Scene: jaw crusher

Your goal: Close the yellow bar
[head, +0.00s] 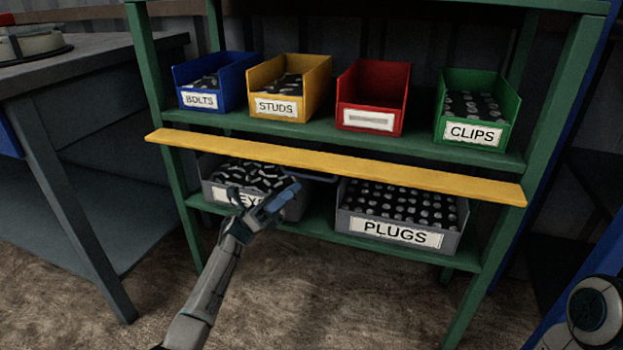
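The yellow bar (330,165) is a long flat strip across the front of the green shelf rack, between the upper and lower shelves. It reaches from the left post to the right post and slopes down to the right in the picture. My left gripper (262,196) is below the bar, in front of the left grey bin, and covers part of that bin's label. Its two fingers are apart, and I see nothing between them. I cannot tell whether it touches the bin. My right gripper does not show.
The green rack (300,131) holds blue (238,88), yellow (310,80), red (372,90) and green (506,108) bins above. Grey bins, left (290,212) and right PLUGS (455,215), stand below. A grey table (60,60) stands at left. The floor in front is clear.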

